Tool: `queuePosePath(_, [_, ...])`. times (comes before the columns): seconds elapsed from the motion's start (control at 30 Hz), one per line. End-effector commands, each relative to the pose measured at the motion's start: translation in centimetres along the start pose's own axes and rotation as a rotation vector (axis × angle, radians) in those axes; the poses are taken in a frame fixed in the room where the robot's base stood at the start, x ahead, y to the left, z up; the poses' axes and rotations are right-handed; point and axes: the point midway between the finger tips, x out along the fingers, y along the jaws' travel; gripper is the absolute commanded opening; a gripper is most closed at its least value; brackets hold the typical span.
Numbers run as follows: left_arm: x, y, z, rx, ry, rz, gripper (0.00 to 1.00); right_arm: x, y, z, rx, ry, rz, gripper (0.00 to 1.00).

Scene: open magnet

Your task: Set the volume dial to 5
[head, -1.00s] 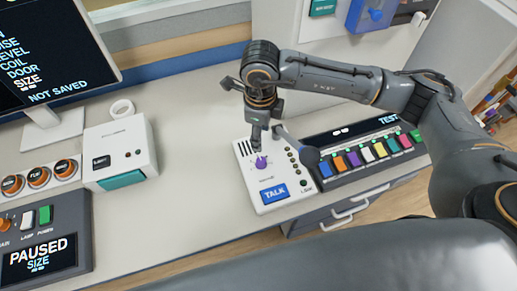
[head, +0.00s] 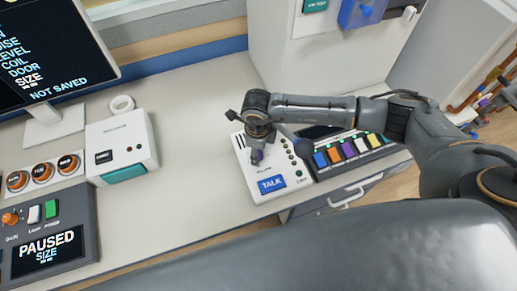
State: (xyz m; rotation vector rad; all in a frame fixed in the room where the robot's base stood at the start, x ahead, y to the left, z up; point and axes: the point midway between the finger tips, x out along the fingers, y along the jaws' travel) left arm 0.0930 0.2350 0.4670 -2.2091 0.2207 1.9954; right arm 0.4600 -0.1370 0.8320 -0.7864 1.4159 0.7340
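The white intercom box (head: 243,166) with a blue TALK button (head: 271,184) stands on the desk. Its purple dial (head: 257,157) sits in the upper part of the box, mostly covered by my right gripper (head: 257,152). The gripper points down onto the dial from above; its fingertips are small and partly hidden, so I cannot tell whether they grip it. The dial's number marks are too small to read. My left gripper is not in view.
A panel with coloured keys (head: 349,148) stands right of the intercom. A white box with a teal front (head: 122,149), a monitor (head: 52,55) and a PAUSED console (head: 48,245) stand at the left. The desk between them (head: 195,165) is clear.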

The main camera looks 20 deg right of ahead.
Motion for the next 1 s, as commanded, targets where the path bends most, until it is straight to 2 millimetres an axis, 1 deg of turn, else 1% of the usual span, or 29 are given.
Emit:
queuePosePath(0.07, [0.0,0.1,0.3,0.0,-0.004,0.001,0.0,0.0,0.0,0.0,0.0,0.0,0.0,0.51])
queuePosePath(0.1, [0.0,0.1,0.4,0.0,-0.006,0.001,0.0,0.0,0.0,0.0,0.0,0.0,0.0,0.47])
queuePosePath(0.17, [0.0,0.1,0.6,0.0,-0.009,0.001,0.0,0.0,0.0,0.0,0.0,0.0,0.0,0.34])
queuePosePath(0.2, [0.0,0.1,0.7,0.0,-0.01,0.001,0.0,0.0,0.0,0.0,0.0,0.0,0.0,0.26])
queuePosePath(0.33, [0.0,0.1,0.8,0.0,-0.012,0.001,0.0,0.0,0.0,0.0,0.0,0.0,0.001,0.0])
queuePosePath(0.67, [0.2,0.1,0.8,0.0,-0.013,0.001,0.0,0.0,0.0,0.0,0.033,0.0,0.001,0.0])
queuePosePath(0.87, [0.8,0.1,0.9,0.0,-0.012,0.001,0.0,0.1,0.0,0.0,0.133,0.005,0.001,0.0])
queuePosePath(1.0, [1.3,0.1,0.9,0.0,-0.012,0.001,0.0,0.1,0.0,0.1,0.244,0.008,0.0,0.0])
